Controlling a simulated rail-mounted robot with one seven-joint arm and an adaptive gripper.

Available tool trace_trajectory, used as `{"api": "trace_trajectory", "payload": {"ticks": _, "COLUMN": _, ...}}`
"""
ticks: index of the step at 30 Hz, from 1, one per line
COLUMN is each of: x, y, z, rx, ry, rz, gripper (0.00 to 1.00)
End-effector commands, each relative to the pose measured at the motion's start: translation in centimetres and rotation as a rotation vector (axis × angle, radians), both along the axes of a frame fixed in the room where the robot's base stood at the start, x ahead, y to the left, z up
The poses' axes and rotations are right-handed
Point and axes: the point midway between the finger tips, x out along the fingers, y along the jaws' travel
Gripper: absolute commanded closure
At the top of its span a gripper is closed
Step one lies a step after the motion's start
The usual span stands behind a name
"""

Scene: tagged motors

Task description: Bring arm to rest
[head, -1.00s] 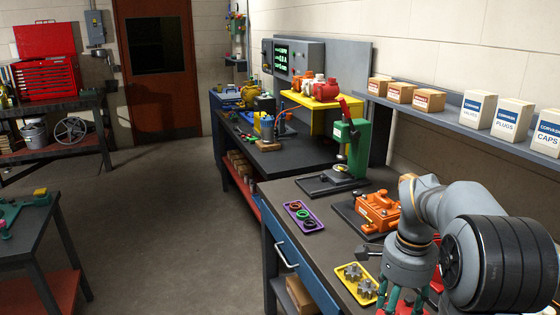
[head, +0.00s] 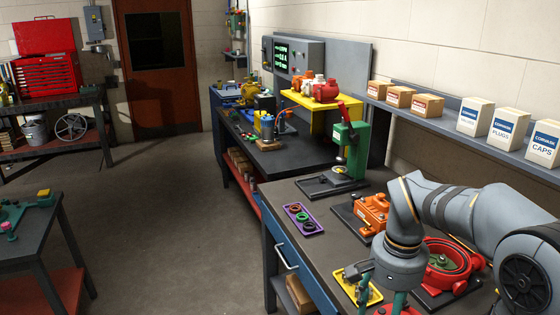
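My arm reaches in from the right edge over the front workbench (head: 352,236). My gripper (head: 381,303) hangs from its wrist at the bottom of the head view. Its green fingers point down and the lower edge cuts off their tips, so whether it is open or shut does not show. It hangs in front of a yellow tray (head: 376,294) and partly hides it. A red round housing (head: 462,262) stands just right of the wrist. An orange gearbox (head: 374,208) sits behind the forearm, partly covered.
A purple tray with rings (head: 303,218) and a green press (head: 350,150) stand farther back. Motors (head: 325,90) sit on a yellow stand (head: 340,112). A wall shelf (head: 430,116) holds boxes above the arm. The floor (head: 170,225) to the left is clear.

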Motion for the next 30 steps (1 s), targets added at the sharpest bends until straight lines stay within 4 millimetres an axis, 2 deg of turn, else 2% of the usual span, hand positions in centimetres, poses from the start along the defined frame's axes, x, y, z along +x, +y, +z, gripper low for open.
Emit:
{"api": "trace_trajectory", "payload": {"ticks": 18, "x": -4.7, "y": 2.5, "z": 3.6, "rx": 0.000, "ry": 0.001, "rz": 0.378, "gripper": 0.44}}
{"api": "trace_trajectory", "payload": {"ticks": 30, "x": -6.7, "y": 3.5, "z": 4.5, "rx": -0.001, "ry": 0.000, "rz": 0.508, "gripper": 0.44}}
